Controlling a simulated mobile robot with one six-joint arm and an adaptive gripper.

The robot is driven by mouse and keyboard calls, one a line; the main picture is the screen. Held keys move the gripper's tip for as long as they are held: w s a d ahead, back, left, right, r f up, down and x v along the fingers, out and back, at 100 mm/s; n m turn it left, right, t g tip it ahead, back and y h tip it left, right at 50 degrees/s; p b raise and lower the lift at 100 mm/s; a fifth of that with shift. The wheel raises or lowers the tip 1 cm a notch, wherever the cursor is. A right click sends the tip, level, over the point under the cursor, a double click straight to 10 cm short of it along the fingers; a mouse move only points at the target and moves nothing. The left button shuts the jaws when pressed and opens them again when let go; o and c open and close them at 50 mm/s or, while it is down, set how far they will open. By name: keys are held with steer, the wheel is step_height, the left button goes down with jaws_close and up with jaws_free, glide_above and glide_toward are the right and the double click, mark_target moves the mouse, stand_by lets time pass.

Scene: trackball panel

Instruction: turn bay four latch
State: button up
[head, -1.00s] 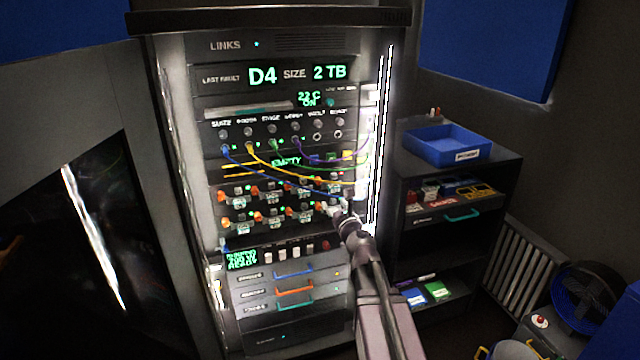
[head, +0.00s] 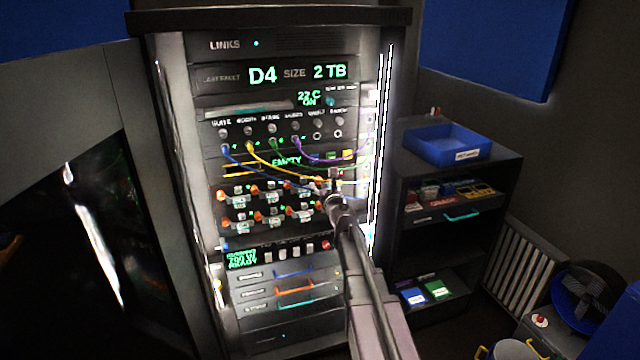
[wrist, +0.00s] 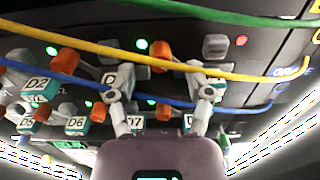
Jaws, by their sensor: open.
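In the wrist view, an orange latch (wrist: 160,55) stands in the upper bay row, left of a grey knob (wrist: 215,46) and a red light. I take it for bay four's latch; the label below that knob is hidden by my finger. My gripper (wrist: 161,82) is open and empty, with its fingertips spread in front of the upper row. The latch lies between and beyond the fingertips; contact cannot be told. In the head view, my gripper (head: 328,190) is at the right part of the bay rows and covers the bay there.
A blue cable (wrist: 75,80) and a green cable (wrist: 230,15) also cross the panel. Other orange latches (wrist: 67,60) sit nearby. A shelf with a blue tray (head: 447,145) stands right.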

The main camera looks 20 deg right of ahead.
steer(key=shift+w, duration=0.95)
jaws_close()
